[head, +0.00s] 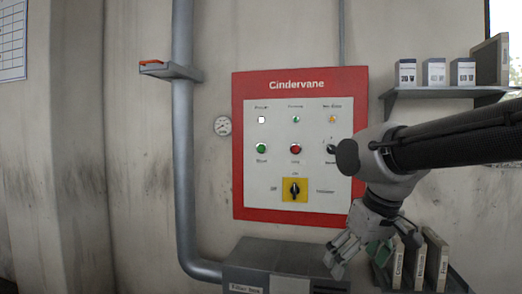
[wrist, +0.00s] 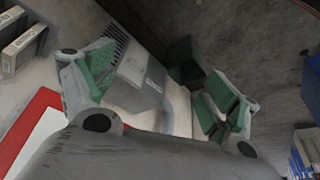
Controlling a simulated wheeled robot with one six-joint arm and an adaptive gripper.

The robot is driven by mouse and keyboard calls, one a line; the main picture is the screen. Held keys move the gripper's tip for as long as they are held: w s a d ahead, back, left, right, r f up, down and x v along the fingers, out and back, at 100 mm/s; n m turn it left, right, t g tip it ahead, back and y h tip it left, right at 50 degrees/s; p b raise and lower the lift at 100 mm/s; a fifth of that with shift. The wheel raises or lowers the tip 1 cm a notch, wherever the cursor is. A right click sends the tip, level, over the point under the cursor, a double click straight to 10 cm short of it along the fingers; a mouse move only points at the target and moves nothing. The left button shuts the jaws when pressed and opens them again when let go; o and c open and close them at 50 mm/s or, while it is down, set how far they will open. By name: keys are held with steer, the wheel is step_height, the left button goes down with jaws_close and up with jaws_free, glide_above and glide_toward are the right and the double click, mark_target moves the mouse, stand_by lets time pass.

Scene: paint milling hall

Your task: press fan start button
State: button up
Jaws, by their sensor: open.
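A white control panel (head: 315,175) with a red border and the heading "Cindervane" is on the wall in the head view. A round green button (head: 261,148) is at its left, with a label below too small to read surely. A red button (head: 295,149) is to its right. My gripper (head: 360,256) is open and empty, pointing down below the panel's lower right corner, apart from the buttons. In the wrist view, the open gripper's green-padded fingers (wrist: 158,92) show, with part of the panel's red border (wrist: 36,122) at left. My arm hides part of the panel's right side.
A grey box (head: 268,254) stands under the panel. A vertical pipe (head: 183,130) and gauge (head: 222,125) are at left. A shelf (head: 440,92) with small boxes and binders (head: 437,262) are at right.

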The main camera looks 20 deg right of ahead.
jaws_close()
stand_by(1.4)
